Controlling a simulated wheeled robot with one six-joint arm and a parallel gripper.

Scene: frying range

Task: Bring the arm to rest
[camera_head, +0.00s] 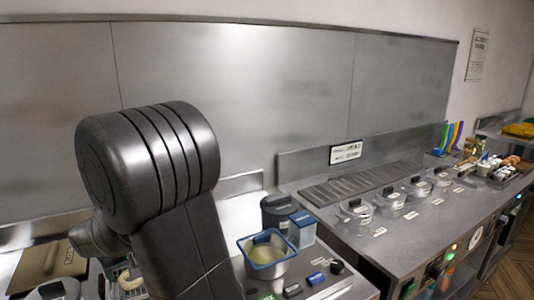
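My dark grey arm rises from the bottom of the head view, with a large ribbed joint in front of the steel back wall. The arm bends down to the left behind that joint. My gripper is not clearly visible, and I cannot see its fingers or whether it holds anything.
A blue-rimmed pot (267,257) stands just right of my arm, with a dark canister (278,211) and a blue container (302,230) behind it. Several lidded pots stand along the steel counter (325,212) to the right.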

